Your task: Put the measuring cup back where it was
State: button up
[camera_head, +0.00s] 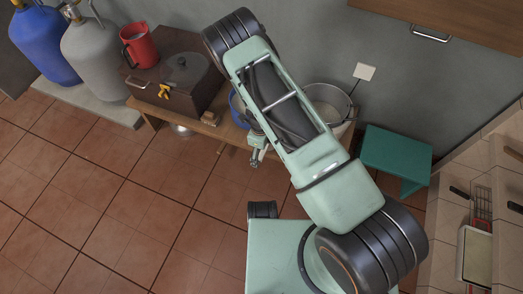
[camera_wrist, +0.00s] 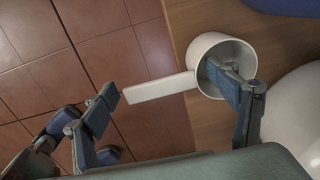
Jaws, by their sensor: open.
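The measuring cup (camera_wrist: 205,47) is a white round cup with a long straight handle. In the wrist view it is at the edge of the wooden bench (camera_wrist: 182,22), and its handle points left over the tiled floor. My gripper (camera_wrist: 162,82) is open, with the handle between its fingers. The right finger overlaps the cup's mouth; I cannot tell whether it is inside or above. In the head view my gripper (camera_head: 258,157) is at the bench's front edge, and the cup cannot be made out there.
On the bench (camera_head: 229,131) in the head view are a brown box (camera_head: 150,88), a red jug (camera_head: 138,45), a blue container (camera_head: 238,108) and a pale bucket (camera_head: 328,102). A green stool (camera_head: 396,155) stands right. The floor (camera_head: 120,200) at left is clear.

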notch_tip(320, 180, up, 12)
jog(key=p, duration=0.4)
jog(key=shift+s, duration=0.2)
jog(key=shift+a+r, duration=0.1)
